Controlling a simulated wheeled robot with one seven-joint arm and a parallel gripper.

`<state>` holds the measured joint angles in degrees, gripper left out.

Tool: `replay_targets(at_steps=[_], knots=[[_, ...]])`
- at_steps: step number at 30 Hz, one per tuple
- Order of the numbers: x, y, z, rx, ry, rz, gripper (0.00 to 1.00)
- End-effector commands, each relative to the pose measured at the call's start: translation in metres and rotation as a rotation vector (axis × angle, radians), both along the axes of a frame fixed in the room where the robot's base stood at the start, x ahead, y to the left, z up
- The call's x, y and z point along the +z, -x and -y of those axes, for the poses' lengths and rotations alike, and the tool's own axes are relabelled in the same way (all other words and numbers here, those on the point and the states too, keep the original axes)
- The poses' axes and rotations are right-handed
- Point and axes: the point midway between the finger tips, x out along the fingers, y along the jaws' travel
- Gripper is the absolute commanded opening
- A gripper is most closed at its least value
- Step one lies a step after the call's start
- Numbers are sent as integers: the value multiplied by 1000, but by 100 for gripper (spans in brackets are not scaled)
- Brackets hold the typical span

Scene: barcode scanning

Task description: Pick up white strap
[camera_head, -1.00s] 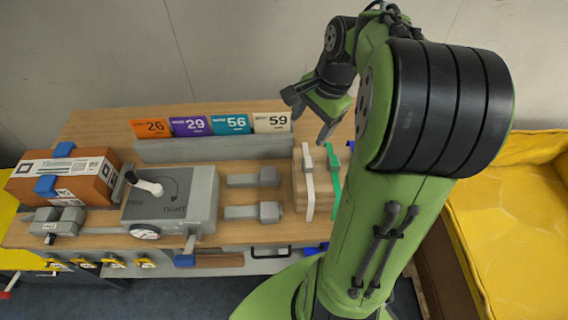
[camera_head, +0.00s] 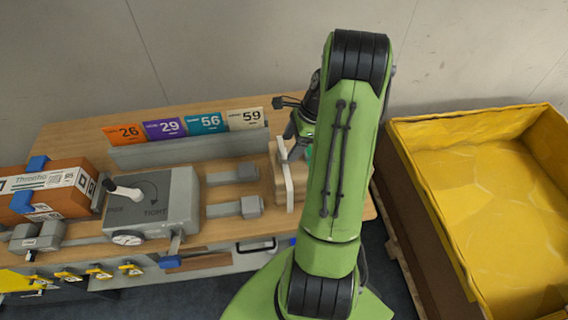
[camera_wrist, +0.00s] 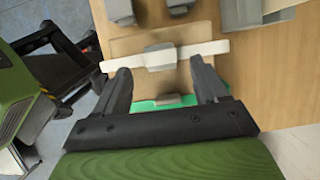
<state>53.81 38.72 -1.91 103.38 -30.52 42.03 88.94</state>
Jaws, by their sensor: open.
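The white strap (camera_head: 288,180) stands on a wooden block at the right end of the workbench in the head view. In the wrist view the white strap (camera_wrist: 207,50) lies crosswise with a grey clip at its middle. My gripper (camera_wrist: 161,68) is open and empty. Its two fingertips are spread at the near edge of the strap, one on each side of the clip; I cannot tell whether they touch it. In the head view my arm partly hides my gripper (camera_head: 297,134), which is over the block.
Numbered cards (camera_head: 204,123) stand in a grey holder (camera_head: 185,150). A grey tension device (camera_head: 176,206) and an orange-brown box (camera_head: 66,181) are left. A yellow-lined bin (camera_head: 480,190) is right.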

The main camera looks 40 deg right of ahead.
Motion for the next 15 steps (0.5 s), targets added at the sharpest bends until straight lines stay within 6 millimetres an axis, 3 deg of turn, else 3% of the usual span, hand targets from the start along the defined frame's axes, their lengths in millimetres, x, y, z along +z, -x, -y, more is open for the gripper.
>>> replay_targets(at_steps=[3,6,13,15], knots=[[-23,-6,-9,2,-4,-4,72],[-34,-8,-13,2,-2,-3,72],[-36,-9,-13,0,-1,-1,72],[-35,-9,-13,0,-1,-1,62]])
